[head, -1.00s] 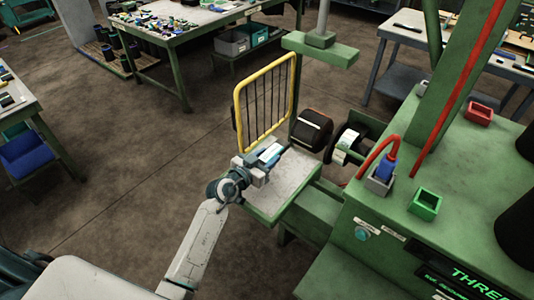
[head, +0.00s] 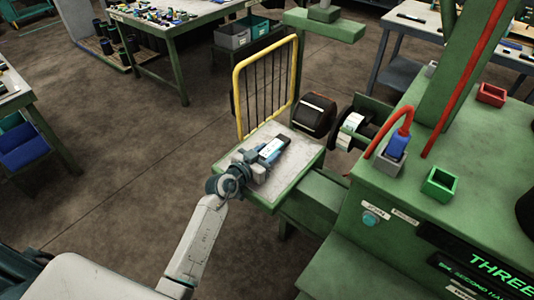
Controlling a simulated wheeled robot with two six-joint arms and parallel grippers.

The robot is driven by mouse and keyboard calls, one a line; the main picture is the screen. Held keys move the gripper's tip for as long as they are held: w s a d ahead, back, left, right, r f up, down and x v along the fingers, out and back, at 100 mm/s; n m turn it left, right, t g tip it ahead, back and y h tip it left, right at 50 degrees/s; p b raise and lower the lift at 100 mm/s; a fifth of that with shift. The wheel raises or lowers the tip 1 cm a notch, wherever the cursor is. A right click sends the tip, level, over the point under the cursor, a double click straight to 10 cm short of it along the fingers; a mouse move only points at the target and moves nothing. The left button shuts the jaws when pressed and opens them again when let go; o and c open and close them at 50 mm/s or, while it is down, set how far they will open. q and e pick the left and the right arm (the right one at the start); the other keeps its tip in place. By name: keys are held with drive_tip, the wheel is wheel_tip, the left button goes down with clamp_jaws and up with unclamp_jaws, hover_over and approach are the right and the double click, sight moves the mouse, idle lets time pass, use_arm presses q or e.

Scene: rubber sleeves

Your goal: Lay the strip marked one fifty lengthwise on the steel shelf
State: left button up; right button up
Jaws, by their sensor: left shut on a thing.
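My left gripper (head: 262,160) is shut on a dark strip (head: 284,142) with a pale label and some blue near the jaws. The marking on the strip is too small to read. The strip points away from the gripper, up and to the right, over the steel shelf (head: 300,171). The shelf is a pale worn plate with a green edge, jutting from the green machine. I cannot tell whether the strip touches the plate or hangs just above it. The gripper hides the strip's near end. My right gripper is not in view.
A yellow barred guard (head: 237,97) stands along the shelf's far left side. A black roller (head: 314,116) and a reel with a white label (head: 350,128) sit behind the shelf. The green machine (head: 440,215) fills the right. The shelf's right part is bare.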

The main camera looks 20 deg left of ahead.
use_arm(q)
drive_tip(key=shift+f, duration=0.45)
drive_tip(key=shift+f, duration=0.1)
drive_tip(key=o, duration=1.1)
drive_tip(key=shift+c, duration=0.2)
